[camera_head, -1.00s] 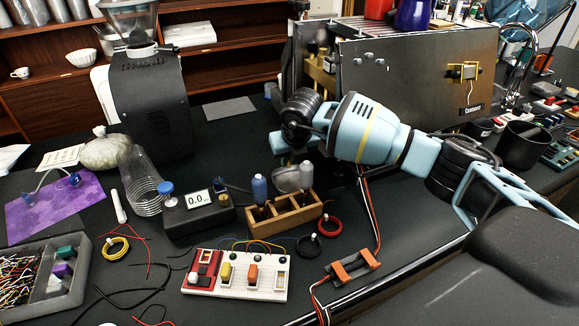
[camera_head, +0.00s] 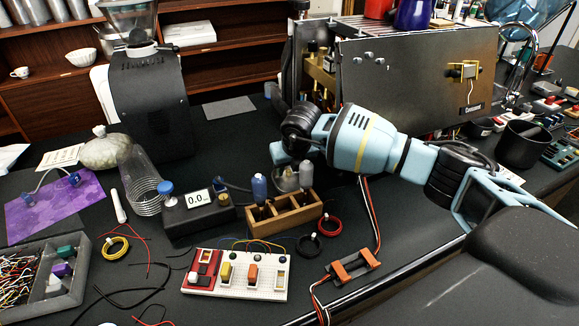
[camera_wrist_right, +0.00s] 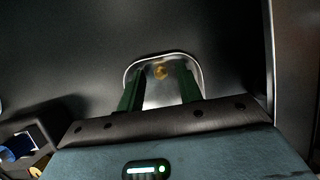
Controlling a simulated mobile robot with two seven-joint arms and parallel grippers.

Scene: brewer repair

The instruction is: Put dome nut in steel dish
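In the right wrist view, a shiny steel dish (camera_wrist_right: 158,98) with a rounded rim lies on the dark surface below my right gripper (camera_wrist_right: 160,72). A small gold-coloured dome nut (camera_wrist_right: 160,71) shows within the dish's outline, near its far rim, and looks to lie in it. The two green fingers stand wide apart on either side of the nut, with gaps between. In the head view my right gripper (camera_head: 284,152) points down behind the wooden block; its fingers are hidden. A grey shiny shape there (camera_head: 289,178) may be the dish. My left gripper is not in view.
A wooden block with bottles (camera_head: 285,218), a scale reading 0.0 (camera_head: 198,215) and a breadboard (camera_head: 235,275) stand in front of the gripper. The large dark brewer housing (camera_head: 415,85) stands behind my right arm. A black grinder (camera_head: 150,105) is at left.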

